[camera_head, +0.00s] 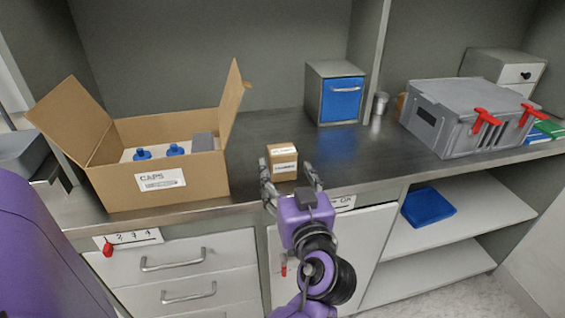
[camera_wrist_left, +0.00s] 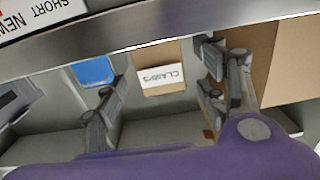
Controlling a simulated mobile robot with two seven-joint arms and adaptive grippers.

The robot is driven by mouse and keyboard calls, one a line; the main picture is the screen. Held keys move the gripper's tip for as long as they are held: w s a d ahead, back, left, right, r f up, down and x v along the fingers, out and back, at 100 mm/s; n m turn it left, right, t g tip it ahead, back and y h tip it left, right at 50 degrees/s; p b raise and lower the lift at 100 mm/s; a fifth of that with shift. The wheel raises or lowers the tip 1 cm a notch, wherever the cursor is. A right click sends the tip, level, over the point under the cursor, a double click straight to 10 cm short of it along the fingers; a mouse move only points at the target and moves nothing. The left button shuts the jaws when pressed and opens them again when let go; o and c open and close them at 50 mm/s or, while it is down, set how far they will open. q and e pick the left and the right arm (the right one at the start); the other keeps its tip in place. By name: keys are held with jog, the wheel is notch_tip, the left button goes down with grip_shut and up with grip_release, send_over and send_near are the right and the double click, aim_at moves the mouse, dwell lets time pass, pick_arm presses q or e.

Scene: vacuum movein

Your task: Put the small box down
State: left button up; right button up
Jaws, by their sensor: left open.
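The small box (camera_head: 283,161) is light brown cardboard with white labels. It rests upright on the dark counter near its front edge, right of the large carton. My left gripper (camera_head: 290,180) is open, with its fingers to either side of the box's front in the head view. In the left wrist view the small box (camera_wrist_left: 160,72) shows a label with dark lettering, seen between the spread fingers (camera_wrist_left: 155,90), with a gap on both sides. My right gripper is not in view.
A large open carton (camera_head: 200,185) marked CAPS holds blue-capped items. A cabinet with a blue drawer (camera_head: 342,99) stands behind; a grey case (camera_head: 455,115) with red latches is at right. Bare counter (camera_head: 345,150) lies right of the small box. Drawers and shelves are below.

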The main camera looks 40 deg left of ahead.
pick_arm(q)
jog(key=shift+v, duration=1.6)
